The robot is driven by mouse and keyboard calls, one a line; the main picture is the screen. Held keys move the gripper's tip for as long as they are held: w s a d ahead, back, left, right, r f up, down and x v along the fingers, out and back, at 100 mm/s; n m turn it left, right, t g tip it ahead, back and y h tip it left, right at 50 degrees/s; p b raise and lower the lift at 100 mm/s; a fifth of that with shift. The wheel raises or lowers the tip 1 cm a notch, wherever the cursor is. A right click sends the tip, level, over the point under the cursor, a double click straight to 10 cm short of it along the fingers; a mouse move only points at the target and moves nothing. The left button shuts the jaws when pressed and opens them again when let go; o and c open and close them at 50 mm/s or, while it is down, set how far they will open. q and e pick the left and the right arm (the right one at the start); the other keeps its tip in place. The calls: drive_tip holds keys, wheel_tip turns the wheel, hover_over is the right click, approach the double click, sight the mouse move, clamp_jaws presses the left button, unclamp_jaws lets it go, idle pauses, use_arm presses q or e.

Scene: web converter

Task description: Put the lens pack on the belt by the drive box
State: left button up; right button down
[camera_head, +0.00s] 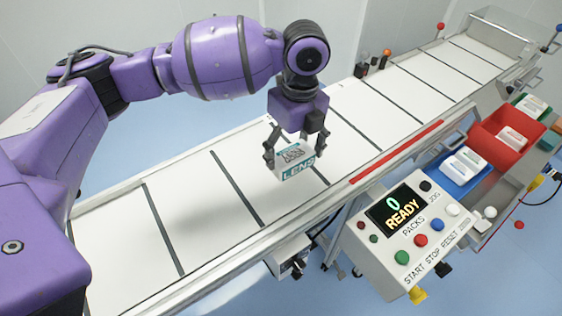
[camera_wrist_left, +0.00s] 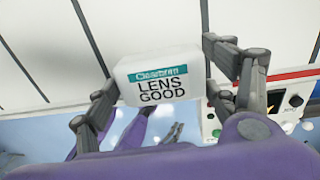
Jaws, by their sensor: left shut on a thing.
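My left gripper (camera_head: 295,150) is shut on the lens pack (camera_head: 294,160), a small white box with a teal band. The left wrist view shows the pack's label, "LENS GOOD" (camera_wrist_left: 163,80), between the fingers of the left gripper (camera_wrist_left: 165,88). The pack is over the white belt (camera_head: 185,205), near its front rail; I cannot tell the gap below it. A small grey box with a dark knob (camera_head: 290,255) under the front rail may be the drive box.
The control panel (camera_head: 408,225) reads "0 READY" and stands in front of the belt. A red bin (camera_head: 487,135) and a blue bin (camera_head: 443,165) hold packs at the right. Dark lines cross the belt, which looks otherwise empty. A metal rail runs along its front.

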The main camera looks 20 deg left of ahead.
sight(282, 149)
use_arm(q)
drive_tip(key=a+f, duration=0.2)
drive_tip(key=shift+a+f, duration=0.15)
drive_tip(key=shift+f, duration=0.25)
drive_tip(key=f, duration=0.3)
drive_tip(key=shift+a+f, duration=0.2)
drive_tip(key=shift+f, duration=0.1)
drive_tip(key=o, duration=2)
drive_tip(key=shift+f, duration=0.1)
drive_tip(key=r, duration=1.2)
drive_tip(key=shift+w+d+r, duration=0.1)
drive_tip(key=shift+w+d, duration=0.15)
drive_tip(key=shift+w, duration=0.1)
